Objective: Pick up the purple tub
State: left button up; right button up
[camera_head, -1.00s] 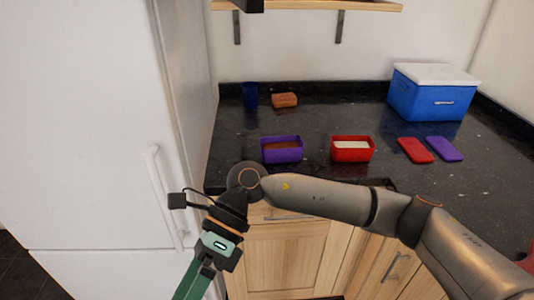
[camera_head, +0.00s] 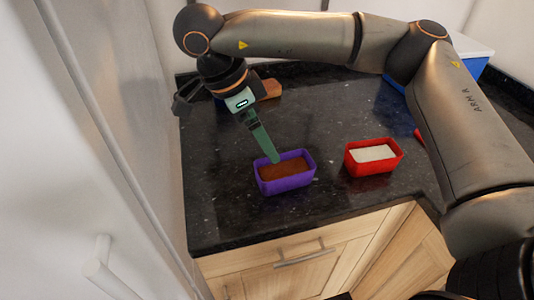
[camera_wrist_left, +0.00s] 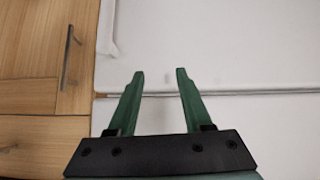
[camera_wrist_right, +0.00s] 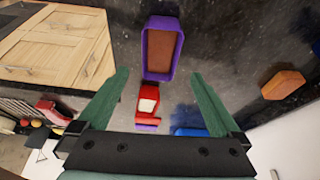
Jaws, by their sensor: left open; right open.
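The purple tub (camera_head: 287,184) stands upright on the dark granite counter near its front edge, with brown contents inside. In the right wrist view the tub (camera_wrist_right: 146,50) lies ahead, around and beyond the gap between the fingertips. My right gripper (camera_head: 273,157) is open and empty, pointing down at the tub's far rim in the head view; I cannot tell whether it touches. My left gripper (camera_wrist_left: 160,72) is open and empty, facing the white fridge front, and is out of the head view.
A red tub (camera_head: 374,170) with white contents stands to the right of the purple one. An orange-brown block (camera_head: 271,88) lies behind my right gripper. A blue cooler (camera_head: 474,66) is partly hidden by my right arm. The white fridge (camera_head: 90,130) borders the counter's left.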

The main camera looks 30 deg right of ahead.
send_near(285, 171)
jog(key=s+f, duration=0.1)
jog(key=s+d+f, duration=0.1)
jog(key=f, duration=0.1)
jog(key=s+f, duration=0.1)
jog(key=shift+s+d+f, duration=0.1)
jog(key=shift+d+f, duration=0.3)
jog(key=shift+f, duration=0.25)
jog(key=shift+f+b, duration=0.25)
jog(key=shift+b, duration=0.05)
jog(key=shift+c, duration=0.2)
